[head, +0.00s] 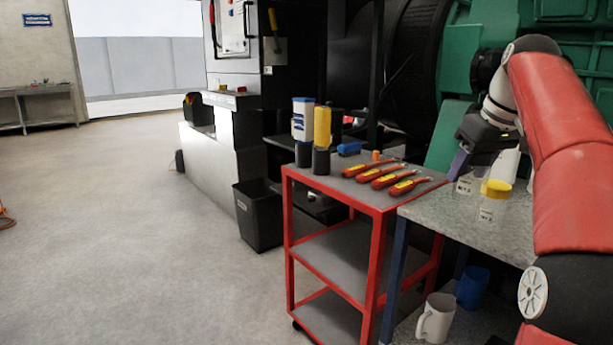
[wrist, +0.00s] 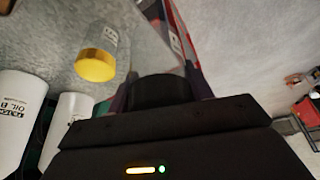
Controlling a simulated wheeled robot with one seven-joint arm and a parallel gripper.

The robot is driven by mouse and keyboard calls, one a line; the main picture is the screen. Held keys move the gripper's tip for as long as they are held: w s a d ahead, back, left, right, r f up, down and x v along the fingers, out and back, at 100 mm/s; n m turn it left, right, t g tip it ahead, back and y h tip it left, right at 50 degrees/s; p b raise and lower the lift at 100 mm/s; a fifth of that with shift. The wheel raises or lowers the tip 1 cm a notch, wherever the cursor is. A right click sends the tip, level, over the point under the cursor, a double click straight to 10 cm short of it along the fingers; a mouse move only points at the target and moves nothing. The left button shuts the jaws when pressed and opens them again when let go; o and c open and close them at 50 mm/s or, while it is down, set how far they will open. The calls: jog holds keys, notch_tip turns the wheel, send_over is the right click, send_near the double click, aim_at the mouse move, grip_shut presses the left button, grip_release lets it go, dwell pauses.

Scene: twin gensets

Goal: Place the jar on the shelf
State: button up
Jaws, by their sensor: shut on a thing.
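My gripper (head: 461,164) is over the left edge of the grey worktop (head: 440,212), fingers pointing down. In the wrist view my gripper (wrist: 158,88) is shut on a black-lidded jar (wrist: 160,92). That clear, labelled jar shows below the fingers in the head view (head: 465,184); whether it touches the worktop I cannot tell. A second clear jar with a yellow lid (head: 496,190) stands on the worktop just right of it, and is left of my gripper in the wrist view (wrist: 97,64). A lower shelf (head: 478,321) under the worktop bears a white mug (head: 437,319) and a blue mug (head: 472,287).
A red cart (head: 374,255) stands left of the worktop, with several red-handled tools (head: 385,175), a blue brush (head: 349,149) and two upright containers on top. White oil bottles (wrist: 20,110) stand near the jars. A black bin (head: 258,215) and open floor lie left.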

jog(key=s+a+f+m, duration=0.1)
jog(key=a+f, duration=0.4)
jog(key=f, duration=1.2)
jog(key=s+a+f+m+h, duration=0.1)
jog(key=s+a+f, duration=0.2)
jog(key=f, duration=1.5)
jog(key=s+a+f+m, duration=0.1)
jog(key=a+f, duration=0.6)
jog(key=f, duration=1.1)
jog(key=shift+s+m, duration=0.3)
jog(key=shift+s, duration=0.15)
jog(key=shift+a, duration=0.1)
